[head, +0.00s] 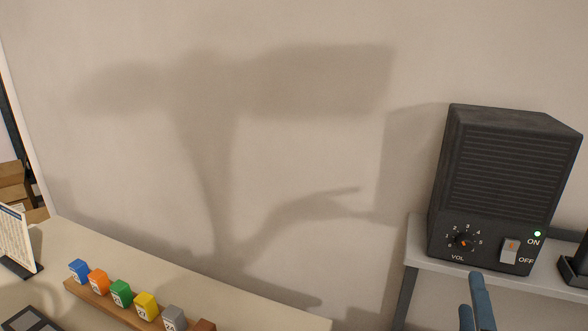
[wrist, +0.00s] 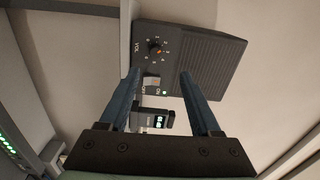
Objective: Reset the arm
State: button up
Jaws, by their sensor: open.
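My gripper (head: 477,305) shows at the bottom right of the head view, in front of and below the black speaker box (head: 505,170). In the wrist view my gripper (wrist: 158,85) is open, with its two blue fingers apart and nothing between them touching. The speaker (wrist: 195,62) has a volume knob (head: 464,241) and a white rocker switch (head: 510,250) marked ON and OFF. A green light (head: 537,233) glows beside ON. The wrist view shows the switch (wrist: 151,81) between the fingers, farther off. The rest of my arm is out of the head view.
The speaker stands on a grey shelf (head: 420,252) against a beige wall. A small dark device (wrist: 153,121) sits beside it. Several coloured numbered blocks (head: 121,292) stand on a wooden strip on the table (head: 230,300) at lower left. A printed card (head: 14,238) stands at far left.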

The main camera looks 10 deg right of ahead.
jog(key=w+a+r+n+t+y, duration=0.35)
jog(key=a+r+n+t, duration=0.25)
jog(key=a+r+n, duration=0.7)
jog(key=s+a+r+n+t+y, duration=0.3)
jog(key=a+r+n, duration=0.2)
jog(key=r, duration=0.5)
jog(key=s+a+r+n+t+y, duration=0.2)
jog(key=a+r+n, duration=0.3)
jog(key=a+r, duration=0.5)
jog(key=shift+s+a+r+n+t+y+b, duration=0.2)
jog(key=shift+s+r+n+t+y+b, duration=0.2)
jog(key=shift+s, duration=0.5)
jog(key=shift+f, duration=0.1)
